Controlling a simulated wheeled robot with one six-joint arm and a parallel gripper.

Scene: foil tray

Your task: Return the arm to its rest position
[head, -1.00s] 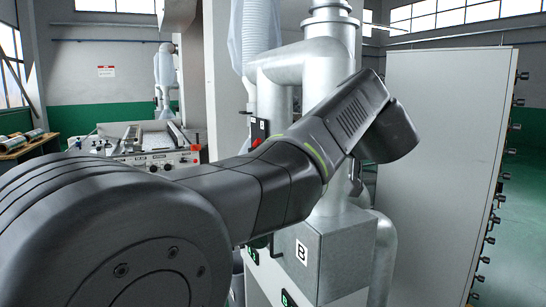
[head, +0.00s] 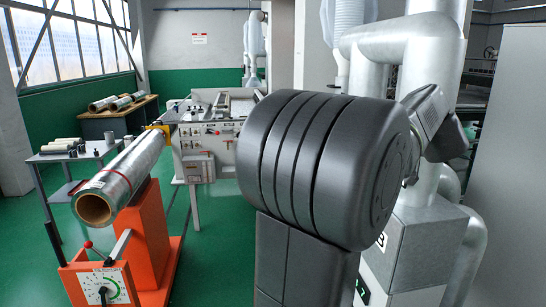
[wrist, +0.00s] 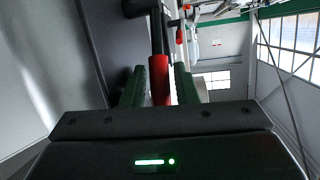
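My gripper shows in the wrist view (wrist: 159,92), where two green fingers stand apart past the dark palm plate with its green light. The gripper is hidden there.
Silver ducts (head: 435,60) and a grey cabinet (head: 428,250) stand close behind my arm. A pale panel (head: 510,150) is at far right. At left, a foil roll (head: 130,170) lies on an orange stand (head: 150,235), near a machine (head: 205,140). Green floor is open at left.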

